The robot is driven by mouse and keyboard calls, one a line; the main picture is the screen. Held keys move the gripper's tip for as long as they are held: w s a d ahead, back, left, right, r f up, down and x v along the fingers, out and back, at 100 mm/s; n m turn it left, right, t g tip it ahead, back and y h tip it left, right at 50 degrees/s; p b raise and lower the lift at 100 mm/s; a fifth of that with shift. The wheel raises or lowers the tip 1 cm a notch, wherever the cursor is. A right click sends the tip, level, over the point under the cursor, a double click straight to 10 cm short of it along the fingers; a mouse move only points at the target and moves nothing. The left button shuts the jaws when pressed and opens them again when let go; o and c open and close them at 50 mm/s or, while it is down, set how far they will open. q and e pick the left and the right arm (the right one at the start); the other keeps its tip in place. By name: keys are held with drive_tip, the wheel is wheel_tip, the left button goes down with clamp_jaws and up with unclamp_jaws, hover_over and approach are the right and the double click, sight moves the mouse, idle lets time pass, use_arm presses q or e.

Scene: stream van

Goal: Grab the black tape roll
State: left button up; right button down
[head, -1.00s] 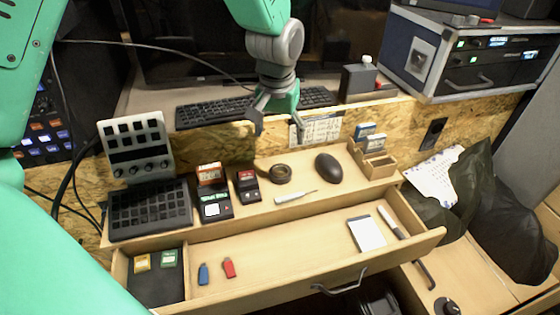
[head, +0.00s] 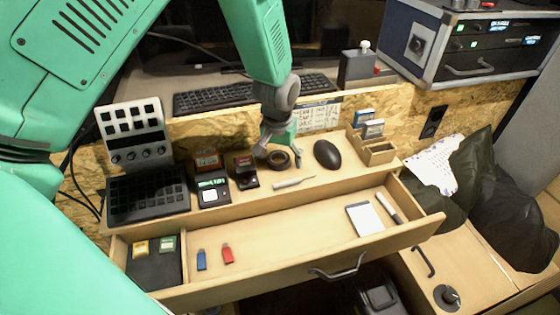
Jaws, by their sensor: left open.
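The black tape roll (head: 279,160) lies flat on the wooden desk ledge, between a small black card reader and a dark computer mouse. It looks dark brown-black, with a ring shape. My left gripper (head: 279,154) is open and reaches down from above, its fingers at the roll's far side and close around it. Part of the roll's back edge is hidden by the fingers. I cannot tell whether they touch it. My right gripper is not in view.
A white screwdriver-like tool (head: 293,183) lies just in front of the roll. The mouse (head: 327,154) and a wooden card holder (head: 376,150) are to the right. Card readers (head: 212,190) stand left. The open drawer (head: 290,241) juts out below; a keyboard (head: 215,97) is behind.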

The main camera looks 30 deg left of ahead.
use_arm(q)
drive_tip(key=shift+d+r, duration=0.1)
drive_tip(key=shift+d, duration=0.05)
drive_tip(key=shift+a, duration=0.3)
drive_tip(key=c, duration=1.1)
drive_tip(key=shift+s+a, duration=0.1)
drive_tip(key=shift+a, duration=0.15)
drive_tip(key=shift+c, duration=0.6)
drive_tip(key=shift+d, duration=0.1)
